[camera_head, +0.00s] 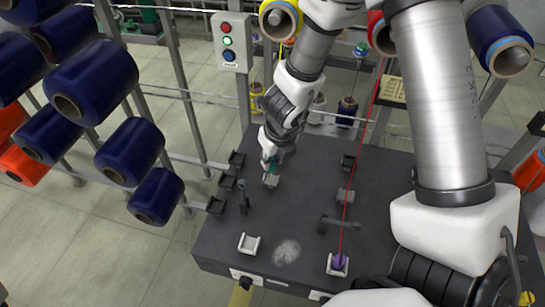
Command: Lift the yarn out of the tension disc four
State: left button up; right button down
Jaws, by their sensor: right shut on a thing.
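My right gripper (269,162) is shut on a small teal piece (265,168) above the left half of the dark machine top (300,215). A small pale holder (270,181) is just below the fingertips. A red yarn (362,150) runs taut from the upper right down to a purple piece (339,262) in a white cradle near the front edge. A short yellow strand (279,55) hangs below the yellow spool (279,19), and my arm hides where it leads. I cannot tell which fitting is tension disc four. My left gripper is out of view.
Several dark blue spools (92,82) hang on a rack at the left. A button box (231,42) with a green button stands behind. An empty white cradle (249,244), small black brackets (216,206) and a grey bar (337,222) stand on the machine top.

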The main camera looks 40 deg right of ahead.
aim_at(273, 165)
jog(key=shift+f, duration=0.2)
jog(key=shift+s+b+x, duration=0.25)
jog(key=shift+b+x, duration=0.7)
jog(key=shift+b, duration=0.15)
jog(key=shift+s+b+x, duration=0.2)
jog(key=shift+b+x, duration=0.8)
jog(key=shift+b, duration=0.1)
jog(key=shift+w+p+v, duration=0.2)
jog(key=shift+p+v, duration=0.5)
jog(key=shift+p, duration=0.1)
jog(key=shift+w+p+v, duration=0.15)
jog(key=shift+p+v, duration=0.6)
jog(key=shift+r, duration=0.1)
jog(key=shift+w+p+v, duration=0.2)
jog(key=shift+p+v, duration=0.55)
jog(key=shift+p, duration=0.05)
jog(key=shift+w+p+v, duration=0.15)
jog(key=shift+p+v, duration=0.6)
